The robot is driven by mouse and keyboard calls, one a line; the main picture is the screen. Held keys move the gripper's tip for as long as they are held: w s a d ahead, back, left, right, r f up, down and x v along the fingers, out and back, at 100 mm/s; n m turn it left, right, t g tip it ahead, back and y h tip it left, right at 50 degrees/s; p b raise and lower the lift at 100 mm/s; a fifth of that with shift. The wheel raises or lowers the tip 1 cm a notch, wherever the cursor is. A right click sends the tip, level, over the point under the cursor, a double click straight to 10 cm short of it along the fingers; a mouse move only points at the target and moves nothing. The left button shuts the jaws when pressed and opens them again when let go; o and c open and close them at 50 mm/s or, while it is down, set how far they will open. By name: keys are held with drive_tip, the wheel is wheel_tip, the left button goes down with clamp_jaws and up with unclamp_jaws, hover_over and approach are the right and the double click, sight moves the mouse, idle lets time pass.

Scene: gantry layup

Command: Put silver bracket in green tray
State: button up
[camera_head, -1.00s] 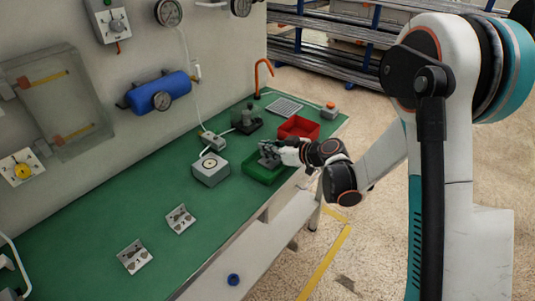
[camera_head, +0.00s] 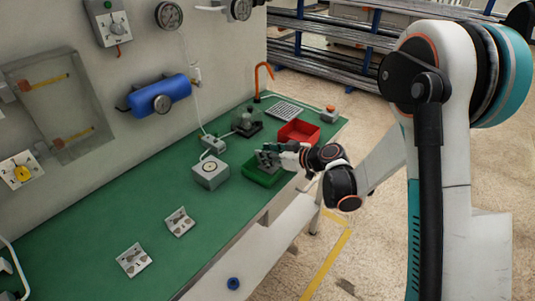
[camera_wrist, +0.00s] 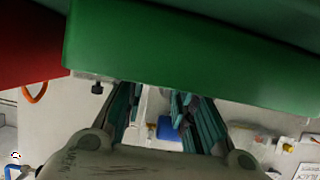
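The green tray (camera_head: 250,174) stands near the right edge of the bench. My gripper (camera_head: 267,158) reaches into or just over it from the right. In the wrist view the green tray (camera_wrist: 190,45) fills the top, and its wall hides my fingertips. My gripper's two fingers (camera_wrist: 155,105) stand apart there, with background showing between them. Whether a bracket lies in the tray under the fingers cannot be told. Two silver brackets lie on the bench towards the front left, one nearer bracket (camera_head: 134,260) and one farther bracket (camera_head: 179,222).
A red tray (camera_head: 299,132) stands just behind the green tray. A grey box with a round dial (camera_head: 210,172) is to its left. A grey grated plate (camera_head: 285,110) and an orange hook (camera_head: 263,75) are farther back. The middle of the green bench (camera_head: 120,205) is clear.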

drive_tip(key=s+d+r+m+g+h+p, duration=0.1)
drive_tip(key=s+d+r+m+h+p, duration=0.1)
drive_tip(key=s+d+r, duration=0.5)
drive_tip(key=s+d+r+m+h+p, duration=0.1)
drive_tip(key=s+d+r+m+h, duration=0.2)
drive_tip(key=s+d+r, duration=0.5)
drive_tip(key=s+d+r+m+h, duration=0.1)
drive_tip(key=s+d+m+h, duration=0.1)
drive_tip(key=s, duration=0.7)
drive_tip(key=s+d+r+m+h, duration=0.1)
drive_tip(key=s+d+m+h, duration=0.2)
drive_tip(key=s, duration=0.6)
drive_tip(key=shift+s+h, duration=0.3)
